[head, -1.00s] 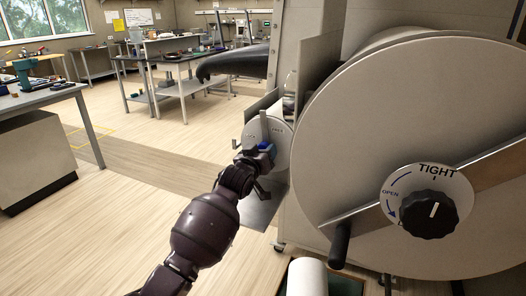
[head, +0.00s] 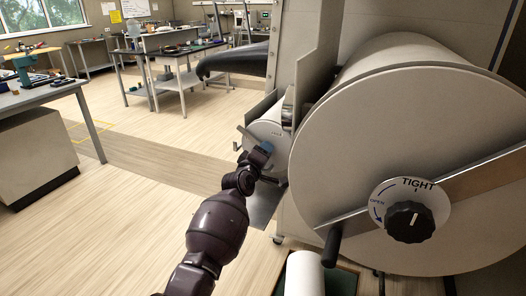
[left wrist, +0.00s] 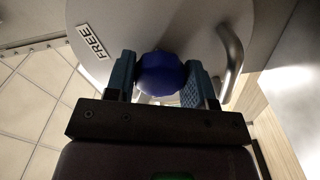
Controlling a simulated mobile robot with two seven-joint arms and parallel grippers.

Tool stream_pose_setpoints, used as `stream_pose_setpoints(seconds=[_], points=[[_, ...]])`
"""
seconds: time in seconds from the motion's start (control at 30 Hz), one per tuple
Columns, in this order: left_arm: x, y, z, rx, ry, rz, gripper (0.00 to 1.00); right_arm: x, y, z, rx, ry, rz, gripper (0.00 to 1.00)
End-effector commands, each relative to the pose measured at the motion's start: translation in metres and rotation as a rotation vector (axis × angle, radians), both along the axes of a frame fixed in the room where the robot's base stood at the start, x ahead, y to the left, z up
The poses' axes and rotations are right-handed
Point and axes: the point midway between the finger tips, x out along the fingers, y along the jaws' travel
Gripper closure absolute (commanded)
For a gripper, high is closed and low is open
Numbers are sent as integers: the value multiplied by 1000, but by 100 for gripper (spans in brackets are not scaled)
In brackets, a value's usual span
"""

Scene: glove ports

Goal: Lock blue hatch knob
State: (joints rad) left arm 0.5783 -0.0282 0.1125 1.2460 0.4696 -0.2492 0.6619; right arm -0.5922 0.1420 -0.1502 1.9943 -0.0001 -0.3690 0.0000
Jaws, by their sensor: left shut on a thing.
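The blue hatch knob (left wrist: 161,76) is a rounded blue knob on the pale round face of the small hatch (left wrist: 200,25). A "FREE" label (left wrist: 92,43) is on that face, left of the knob in the left wrist view. My left gripper (left wrist: 160,84) is shut on the knob, one blue-padded finger on each side. In the head view the left gripper (head: 264,152) is at the small hatch (head: 265,130), and the knob is mostly hidden by the gripper. My right gripper is not in view.
A large round door (head: 390,130) stands right of the small hatch, with a black dial (head: 410,221) marked "TIGHT" and "OPEN" and a dark handle (head: 332,246). A curved metal handle (left wrist: 231,65) is right of the knob. A white roll (head: 304,273) stands below. Floor at left is open.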

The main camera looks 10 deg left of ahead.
Motion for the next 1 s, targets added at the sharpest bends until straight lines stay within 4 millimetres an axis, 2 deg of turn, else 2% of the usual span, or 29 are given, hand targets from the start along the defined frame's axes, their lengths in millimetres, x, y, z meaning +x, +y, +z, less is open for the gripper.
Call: stream_pose_setpoints(seconds=[0.5, 1.0], points=[[0, 0, 1, -425, 83, 1, 93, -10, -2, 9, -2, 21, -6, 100], [0, 0, 1, -574, 112, 1, 93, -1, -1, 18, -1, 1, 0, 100]])
